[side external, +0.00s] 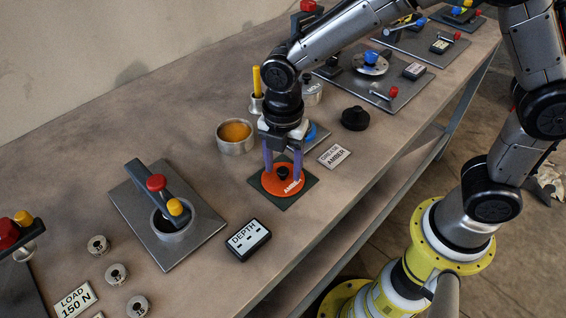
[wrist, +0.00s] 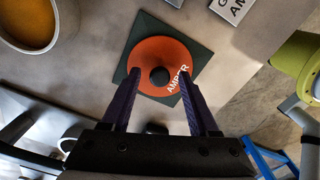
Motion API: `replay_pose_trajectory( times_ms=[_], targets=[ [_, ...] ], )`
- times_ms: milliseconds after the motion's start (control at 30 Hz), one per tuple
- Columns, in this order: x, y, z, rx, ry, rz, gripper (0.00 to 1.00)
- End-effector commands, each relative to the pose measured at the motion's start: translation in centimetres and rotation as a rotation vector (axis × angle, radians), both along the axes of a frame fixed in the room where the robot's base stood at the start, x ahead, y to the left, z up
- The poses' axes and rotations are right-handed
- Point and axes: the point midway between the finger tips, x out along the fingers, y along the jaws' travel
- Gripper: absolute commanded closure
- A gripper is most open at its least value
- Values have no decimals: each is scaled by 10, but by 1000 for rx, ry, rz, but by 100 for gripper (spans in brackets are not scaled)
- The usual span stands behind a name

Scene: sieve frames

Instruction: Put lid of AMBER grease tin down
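The orange lid (side external: 290,190), marked AMBER and with a black knob, lies flat on a dark green square mat (side external: 257,183). The lid (wrist: 150,54) and mat (wrist: 147,24) also show in the wrist view. My gripper (side external: 283,174) is just above the lid, fingers pointing down. In the wrist view my gripper (wrist: 160,72) has its fingers well apart, one on each side of the black knob (wrist: 158,76), with gaps between. The uncovered tin (side external: 236,148) with amber grease stands behind and left of the mat; it also shows in the wrist view (wrist: 62,40).
A GREASE AMBER sign (side external: 335,156) lies right of the mat, with a black knobbed part (side external: 355,119) behind it. A DEPTH box (side external: 246,240) lies in front. A plate with a lever fixture (side external: 195,238) is at left. A blue round part (side external: 311,132) is behind my gripper.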

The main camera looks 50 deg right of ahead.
Motion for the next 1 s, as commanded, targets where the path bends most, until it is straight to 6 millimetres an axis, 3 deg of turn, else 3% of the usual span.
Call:
replay_pose_trajectory(
  times_ms=[367,800,1000],
  targets=[
    [1,0,9,2,-4,0,40],
    [1,0,91,2,-5,0,40],
    [0,0,117,1,-2,0,40]
  ],
)
